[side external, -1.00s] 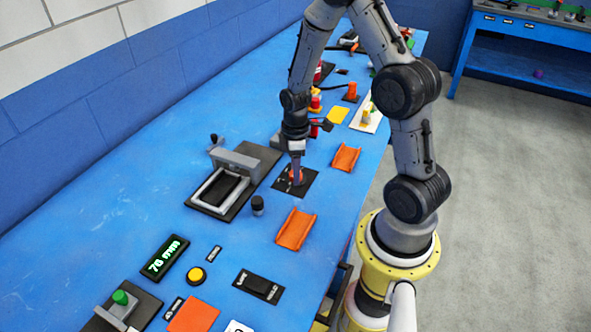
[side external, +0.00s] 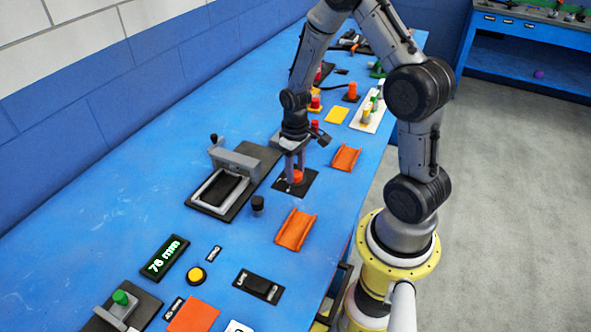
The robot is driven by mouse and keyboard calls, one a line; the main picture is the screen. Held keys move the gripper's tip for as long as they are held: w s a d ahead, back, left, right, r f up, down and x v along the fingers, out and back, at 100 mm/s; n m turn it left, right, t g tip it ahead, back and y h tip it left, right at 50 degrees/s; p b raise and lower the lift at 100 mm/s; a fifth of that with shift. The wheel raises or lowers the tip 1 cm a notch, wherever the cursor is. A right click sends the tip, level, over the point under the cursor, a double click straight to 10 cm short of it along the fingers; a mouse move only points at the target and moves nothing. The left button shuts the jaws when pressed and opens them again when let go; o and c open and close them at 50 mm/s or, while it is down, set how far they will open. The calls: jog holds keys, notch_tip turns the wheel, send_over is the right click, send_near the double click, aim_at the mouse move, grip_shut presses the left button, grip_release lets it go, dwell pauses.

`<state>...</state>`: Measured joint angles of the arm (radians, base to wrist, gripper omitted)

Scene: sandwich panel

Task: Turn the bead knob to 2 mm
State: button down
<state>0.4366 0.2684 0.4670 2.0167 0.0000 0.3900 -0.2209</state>
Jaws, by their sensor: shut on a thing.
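The orange-red knob (side external: 297,177) sits on a black square plate (side external: 308,186) near the middle of the blue bench. I take it as the bead knob, but its scale marks are too small to read. My gripper (side external: 296,172) points straight down over it, shut on the knob with one finger on each side. The fingers hide part of the knob, and its pointer cannot be made out.
A grey clamp-like fixture (side external: 240,160) stands left of the knob. A black knob (side external: 258,204) and orange trays (side external: 296,230) (side external: 346,157) are nearby. A green display (side external: 165,258) reads about "78 mm". Coloured parts (side external: 366,115) stand farther back.

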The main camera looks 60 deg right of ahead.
aim_at(296, 174)
jog(key=shift+r+m, duration=0.1)
jog(key=shift+m, duration=0.2)
jog(key=shift+c, duration=1.9)
grip_release()
notch_tip(296, 174, up, 14)
